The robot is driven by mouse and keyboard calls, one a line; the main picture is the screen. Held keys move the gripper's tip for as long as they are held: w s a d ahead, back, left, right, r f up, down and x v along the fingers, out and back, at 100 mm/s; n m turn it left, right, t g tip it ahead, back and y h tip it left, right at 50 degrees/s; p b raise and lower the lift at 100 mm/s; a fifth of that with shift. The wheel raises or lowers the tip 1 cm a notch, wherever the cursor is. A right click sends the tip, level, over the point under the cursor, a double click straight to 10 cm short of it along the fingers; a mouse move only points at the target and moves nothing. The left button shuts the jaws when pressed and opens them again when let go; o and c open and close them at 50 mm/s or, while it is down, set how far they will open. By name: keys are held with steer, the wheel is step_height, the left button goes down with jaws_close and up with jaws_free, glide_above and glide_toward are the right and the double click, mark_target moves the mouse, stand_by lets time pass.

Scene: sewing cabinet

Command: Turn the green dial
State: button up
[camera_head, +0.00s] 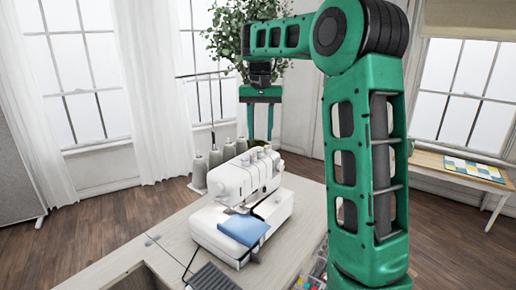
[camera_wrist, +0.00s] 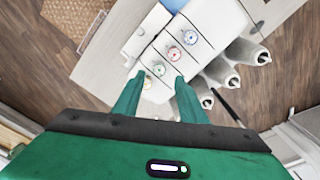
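The white sewing machine (camera_head: 243,185) stands on the table, with a row of small coloured dials on top. In the wrist view the green dial (camera_wrist: 159,69) sits in this row, between a red dial (camera_wrist: 174,53) and a pale yellowish one (camera_wrist: 148,83) partly hidden by a finger. A blue dial (camera_wrist: 191,38) is at the far end. My gripper (camera_head: 260,138) hangs above the machine, fingers pointing down, spread and empty. In the wrist view my gripper (camera_wrist: 159,76) has its fingertips on either side of the green dial in the picture. I see no contact.
Grey thread cones (camera_head: 215,158) stand behind the machine, and show close beside the dials in the wrist view (camera_wrist: 247,53). Thin upright rods rise near them. A blue cloth (camera_head: 243,229) lies at the machine's front. The table (camera_head: 180,238) is bare to the left.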

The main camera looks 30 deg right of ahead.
mark_target(260, 150)
steer(key=shift+f, duration=2.65)
jaws_close()
